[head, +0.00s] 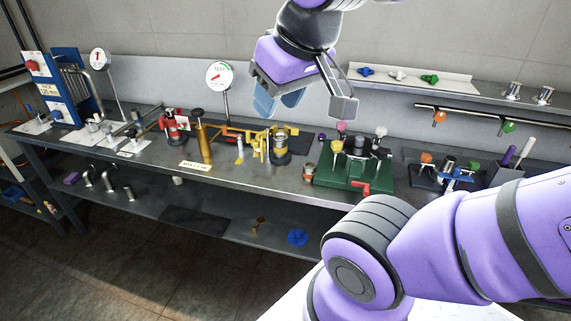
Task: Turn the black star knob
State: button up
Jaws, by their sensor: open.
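My gripper (304,106) hangs in the air above the bench, up and left of the green fixture. Its two fingers are spread wide with nothing between them. It touches neither knob.
Yellow valve parts (279,145) are to the left. A wall shelf (415,77) and a hook rail (470,117) are behind. A lower shelf (240,214) runs underneath.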

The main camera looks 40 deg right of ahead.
aim_at(131, 133)
jog(key=i+j, duration=0.35)
jog(key=i, duration=0.2)
jog(key=i+j, duration=0.4)
jog(key=i, duration=0.2)
jog(key=i+j, duration=0.35)
jog(key=i, duration=0.2)
jog(key=i+j, duration=0.4)
jog(key=i, duration=0.2)
